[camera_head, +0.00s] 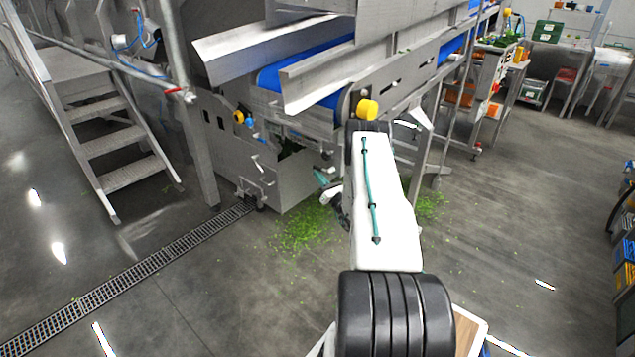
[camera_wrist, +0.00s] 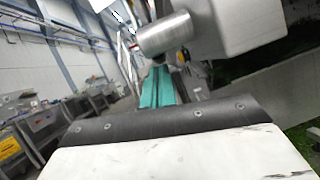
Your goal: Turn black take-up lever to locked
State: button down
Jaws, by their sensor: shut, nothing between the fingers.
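My gripper (camera_head: 321,178) is low in front of the conveyor machine in the head view, partly behind my white arm. Its teal fingers (camera_wrist: 158,88) are together and empty in the wrist view. A grey metal cylinder (camera_wrist: 166,35) shows just above the fingers in the wrist view; I cannot tell whether they touch. I cannot clearly make out the black take-up lever in either view. My arm covers part of the machine's near side.
The conveyor machine (camera_head: 285,185) has a blue belt (camera_head: 300,78) and a yellow knob (camera_head: 367,110) near my arm. Green scraps (camera_head: 303,228) lie on the floor. Metal steps (camera_head: 115,147) stand left, beside a floor drain (camera_head: 135,283). Floor at the right is mostly clear.

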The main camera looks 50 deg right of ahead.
jog(key=s+a+f, duration=0.2)
jog(key=s+f, duration=0.7)
jog(key=f, duration=0.3)
jog(key=d+f+n+t+y, duration=0.1)
jog(key=d+n+t+y, duration=0.1)
jog(key=d+n+y, duration=0.25)
jog(key=w+r+n+y, duration=0.3)
jog(key=w+r, duration=0.5)
jog(key=r, duration=0.4)
jog(key=shift+w+a+r+n+t, duration=0.25)
jog(key=shift+a+n, duration=0.2)
jog(key=shift+n, duration=0.3)
jog(key=shift+d, duration=0.1)
